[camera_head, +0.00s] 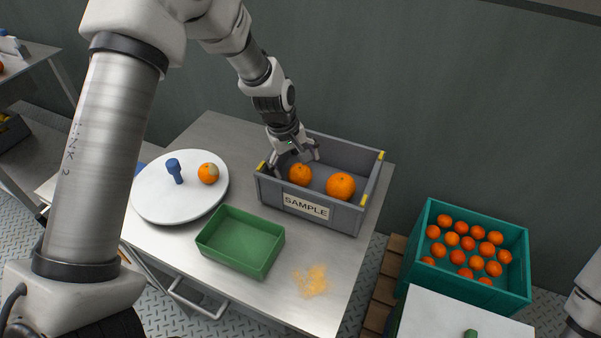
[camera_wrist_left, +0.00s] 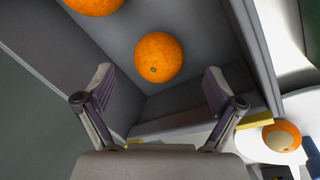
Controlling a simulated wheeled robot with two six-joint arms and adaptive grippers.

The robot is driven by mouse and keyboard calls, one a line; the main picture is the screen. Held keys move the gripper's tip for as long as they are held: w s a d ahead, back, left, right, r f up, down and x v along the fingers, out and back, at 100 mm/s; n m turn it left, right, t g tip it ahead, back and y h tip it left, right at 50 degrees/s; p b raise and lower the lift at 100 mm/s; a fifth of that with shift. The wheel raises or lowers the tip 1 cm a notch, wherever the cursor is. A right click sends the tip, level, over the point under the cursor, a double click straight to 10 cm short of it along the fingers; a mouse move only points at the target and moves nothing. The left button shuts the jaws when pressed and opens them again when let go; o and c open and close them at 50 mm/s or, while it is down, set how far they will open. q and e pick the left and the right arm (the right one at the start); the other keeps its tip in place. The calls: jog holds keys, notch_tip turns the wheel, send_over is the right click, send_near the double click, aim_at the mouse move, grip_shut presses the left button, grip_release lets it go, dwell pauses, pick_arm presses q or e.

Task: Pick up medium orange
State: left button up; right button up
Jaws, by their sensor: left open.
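The grey sample box (camera_head: 343,213) holds two oranges. The smaller box orange (camera_head: 300,174) is at the left, and the larger box orange (camera_head: 341,186) is at the right. My left gripper (camera_head: 294,162) reaches down over the box's left end, above the smaller orange. In the left wrist view, the smaller orange (camera_wrist_left: 159,57) sits between the open fingers (camera_wrist_left: 158,80), a little beyond the tips, with no contact visible. Part of the larger orange (camera_wrist_left: 94,4) shows at the top edge. My right gripper is out of view.
A white round board (camera_head: 155,205) carries a blue peg (camera_head: 175,170) and an orange with a pale patch (camera_head: 208,173). A green tray (camera_head: 240,241) and orange crumbs (camera_head: 314,281) are on the steel table. A teal crate (camera_head: 466,288) of several oranges stands right.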

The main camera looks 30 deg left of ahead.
aim_at(298, 169)
pick_arm(q)
jog(key=x, duration=0.5)
jog(key=shift+w+a+f, duration=0.1)
jog(key=shift+w+f, duration=0.05)
jog(key=shift+f, duration=0.05)
jog(key=c, duration=1.3)
